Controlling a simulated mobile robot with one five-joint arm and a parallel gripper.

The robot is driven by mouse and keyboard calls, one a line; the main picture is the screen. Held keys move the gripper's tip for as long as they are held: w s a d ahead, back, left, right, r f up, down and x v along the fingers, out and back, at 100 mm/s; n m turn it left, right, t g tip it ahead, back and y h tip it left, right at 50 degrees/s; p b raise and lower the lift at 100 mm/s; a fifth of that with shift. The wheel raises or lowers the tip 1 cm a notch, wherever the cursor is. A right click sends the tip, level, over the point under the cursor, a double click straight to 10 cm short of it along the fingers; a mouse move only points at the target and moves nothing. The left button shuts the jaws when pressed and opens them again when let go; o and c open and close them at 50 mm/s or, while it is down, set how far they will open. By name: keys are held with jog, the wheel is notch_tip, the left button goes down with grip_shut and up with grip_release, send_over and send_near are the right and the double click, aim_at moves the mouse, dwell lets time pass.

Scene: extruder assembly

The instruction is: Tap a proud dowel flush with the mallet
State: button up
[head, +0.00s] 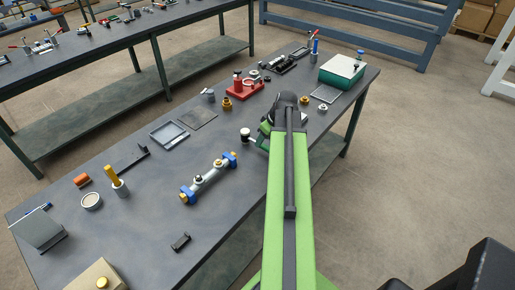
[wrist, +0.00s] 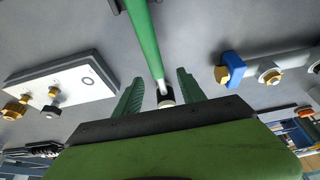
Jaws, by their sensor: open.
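In the wrist view my gripper (wrist: 160,90) is open, with its two green fingers apart. A green rod (wrist: 146,38) with a pale end and a black collar reaches down between the fingers; I cannot tell whether it is the mallet's handle. It does not look clamped. In the head view my gripper (head: 263,136) is partly hidden by my arm, just right of a small black-and-white piece (head: 245,134). A yellow-handled tool with a grey end (head: 120,189) stands at the left of the bench. I cannot pick out the proud dowel for sure.
On the bench (head: 140,223) are a silver rod in blue clamps (head: 210,175), a grey tray (head: 169,136), a red block (head: 244,88) and a green box (head: 341,69). The wrist view shows a white plate (wrist: 75,82) with brass fittings. The front middle of the bench is mostly clear.

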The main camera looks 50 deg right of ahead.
aim_at(262, 146)
jog(key=b+x, duration=0.5)
jog(key=shift+s+d+f, duration=0.1)
jog(key=shift+d+f, duration=0.15)
jog(key=shift+r, duration=0.2)
grip_shut()
